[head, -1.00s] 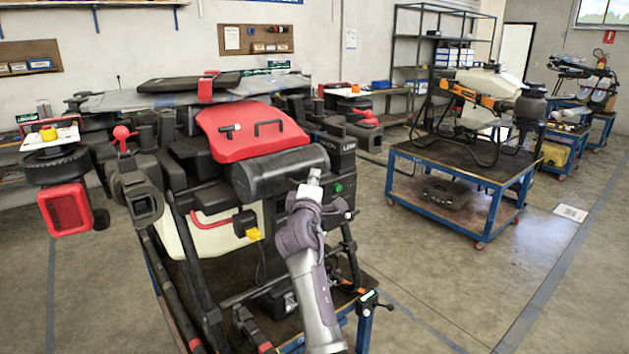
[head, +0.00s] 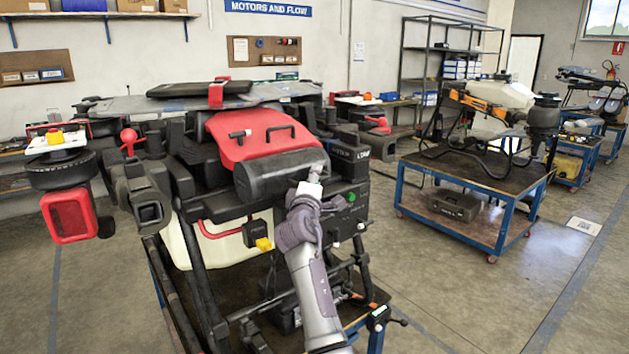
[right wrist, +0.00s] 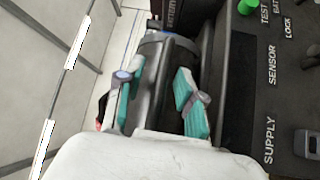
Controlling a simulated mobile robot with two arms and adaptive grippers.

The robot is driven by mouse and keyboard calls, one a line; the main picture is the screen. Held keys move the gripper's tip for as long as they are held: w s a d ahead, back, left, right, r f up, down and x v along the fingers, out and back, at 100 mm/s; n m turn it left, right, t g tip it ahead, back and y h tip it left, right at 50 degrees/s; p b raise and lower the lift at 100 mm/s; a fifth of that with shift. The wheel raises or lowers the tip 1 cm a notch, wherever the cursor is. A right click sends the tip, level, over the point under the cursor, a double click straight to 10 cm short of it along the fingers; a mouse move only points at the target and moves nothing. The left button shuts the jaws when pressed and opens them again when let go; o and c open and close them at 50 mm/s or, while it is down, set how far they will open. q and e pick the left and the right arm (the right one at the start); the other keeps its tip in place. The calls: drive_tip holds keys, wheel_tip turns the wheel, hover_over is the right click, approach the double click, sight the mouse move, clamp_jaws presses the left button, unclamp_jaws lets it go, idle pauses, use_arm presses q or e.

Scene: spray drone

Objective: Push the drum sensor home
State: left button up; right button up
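The drone's black drum (head: 262,180) lies across its front under the red cover. My right gripper (head: 317,172) is at the drum's right end, in front of the dark control panel (head: 350,190). In the right wrist view, its two teal-padded fingers (right wrist: 155,92) stand apart, with a dark rounded body (right wrist: 163,70) showing between or beyond them. I cannot tell whether they touch it. The panel (right wrist: 235,95) beside them is marked SENSOR, SUPPLY, TEST and LOCK. I cannot pick out the drum sensor for certain. A black box with a yellow plug (head: 263,244) hangs below the drum. My left gripper is out of view.
A grey connector (right wrist: 312,143) and a green knob (right wrist: 247,6) are on the panel. A red lamp-like housing (head: 70,215) juts out at the left. A blue cart (head: 490,240) stands at the right, with open floor between.

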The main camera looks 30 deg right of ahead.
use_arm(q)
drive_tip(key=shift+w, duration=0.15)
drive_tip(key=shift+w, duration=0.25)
use_arm(e)
drive_tip(key=v, duration=1.2)
drive_tip(key=shift+f, duration=0.1)
